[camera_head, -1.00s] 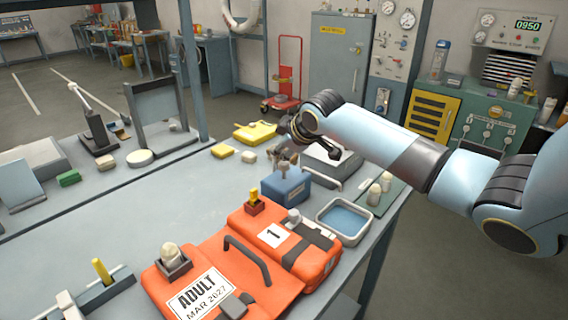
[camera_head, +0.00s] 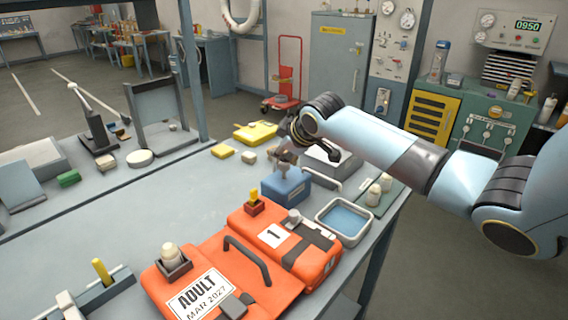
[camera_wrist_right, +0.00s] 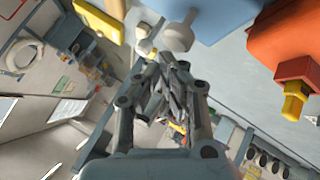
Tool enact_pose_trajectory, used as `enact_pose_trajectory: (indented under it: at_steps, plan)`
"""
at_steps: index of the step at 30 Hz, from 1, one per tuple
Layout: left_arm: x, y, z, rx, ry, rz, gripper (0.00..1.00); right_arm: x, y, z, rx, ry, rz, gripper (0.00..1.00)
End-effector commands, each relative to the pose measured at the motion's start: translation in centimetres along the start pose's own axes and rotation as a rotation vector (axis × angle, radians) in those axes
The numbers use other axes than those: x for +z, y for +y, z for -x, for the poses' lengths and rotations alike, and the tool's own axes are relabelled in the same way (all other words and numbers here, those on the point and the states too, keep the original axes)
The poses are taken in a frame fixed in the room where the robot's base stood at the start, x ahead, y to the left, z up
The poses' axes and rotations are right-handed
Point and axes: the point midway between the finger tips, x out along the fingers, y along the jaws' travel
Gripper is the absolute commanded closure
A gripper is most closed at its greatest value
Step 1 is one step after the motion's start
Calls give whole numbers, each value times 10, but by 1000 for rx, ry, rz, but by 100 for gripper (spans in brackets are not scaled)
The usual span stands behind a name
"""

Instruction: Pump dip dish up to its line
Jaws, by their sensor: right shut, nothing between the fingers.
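The dip dish (camera_head: 320,214) is a pale rectangular tray with blue liquid in it, at the table's right edge in the head view. I cannot make out its line. A blue box with a grey pump top (camera_head: 286,187) stands behind it; the box also shows at the top of the wrist view (camera_wrist_right: 218,14). My right gripper (camera_head: 286,152) is shut and empty, close above the pump top. In the wrist view its fingers (camera_wrist_right: 172,72) are together, with a pale round knob (camera_wrist_right: 179,37) just beyond them. I cannot tell whether they touch it. My left gripper is out of view.
Two pale bottles (camera_head: 380,190) stand on a green mat right of the dish. A yellow case (camera_head: 255,132) lies behind. The table's left middle is clear.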

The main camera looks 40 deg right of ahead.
Motion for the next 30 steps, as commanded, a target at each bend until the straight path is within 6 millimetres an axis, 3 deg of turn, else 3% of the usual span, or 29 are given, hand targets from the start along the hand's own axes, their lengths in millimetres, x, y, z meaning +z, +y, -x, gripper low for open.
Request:
enact_pose_trajectory:
  at_steps: [30]
  plan:
    - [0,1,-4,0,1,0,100,5,-6,-7,0,0,0,100]
